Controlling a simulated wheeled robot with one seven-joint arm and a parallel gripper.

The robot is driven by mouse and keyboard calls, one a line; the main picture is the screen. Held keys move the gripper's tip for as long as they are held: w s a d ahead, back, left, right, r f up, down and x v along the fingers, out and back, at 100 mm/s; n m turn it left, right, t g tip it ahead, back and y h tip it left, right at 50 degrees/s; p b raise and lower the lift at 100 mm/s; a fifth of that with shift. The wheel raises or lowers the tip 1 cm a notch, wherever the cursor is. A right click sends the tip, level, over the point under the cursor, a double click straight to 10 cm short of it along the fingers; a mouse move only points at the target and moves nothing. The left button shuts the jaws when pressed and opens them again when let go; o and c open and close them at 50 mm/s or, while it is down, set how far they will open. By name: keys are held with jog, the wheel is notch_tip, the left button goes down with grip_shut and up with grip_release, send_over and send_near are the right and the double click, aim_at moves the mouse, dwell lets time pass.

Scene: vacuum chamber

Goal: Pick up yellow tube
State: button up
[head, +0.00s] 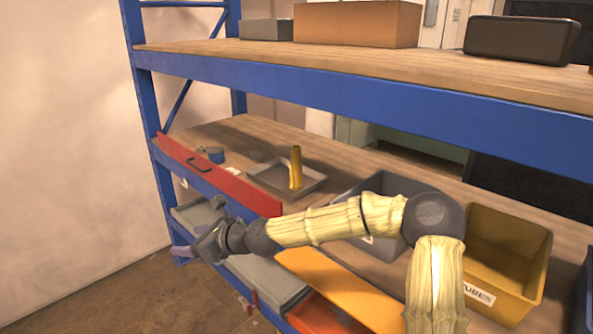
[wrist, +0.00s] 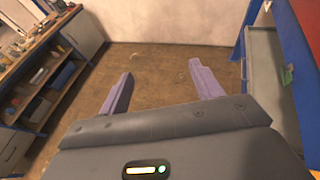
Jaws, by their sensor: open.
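The yellow tube (head: 295,168) stands upright in a shallow grey tray (head: 314,186) on the middle wooden shelf, in the head view. My gripper (head: 191,251) is in front of the shelf, to the left of and lower than the tube. In the wrist view its two purple fingers (wrist: 160,88) are spread apart with nothing between them. The wrist view looks toward the floor and wall. The tube does not show there.
A red panel with a handle (head: 215,172) runs along the shelf's front edge. A grey bin (head: 385,184) and a yellow labelled bin (head: 508,250) stand to the right. The upper shelf (head: 350,66) is above. The floor (head: 110,300) at left is clear.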

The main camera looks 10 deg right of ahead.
jog(key=shift+c, duration=0.2)
jog(key=s+d+f+n+g+h, duration=0.3)
jog(key=s+d+f+n+h, duration=0.3)
jog(key=s+d+f+n, duration=0.5)
jog(key=s+d+n+h, duration=0.3)
jog(key=s+d+n, duration=0.3)
jog(key=d, duration=0.4)
jog(key=s+d+r+n+g+h, duration=0.1)
jog(key=s+d+n+h, duration=0.2)
jog(key=s+d+n, duration=0.3)
jog(key=d, duration=0.4)
jog(key=shift+s+d+r+n, duration=0.15)
jog(key=shift+s+d+n, duration=0.1)
jog(key=shift+s+n, duration=0.15)
jog(key=shift+c, duration=0.4)
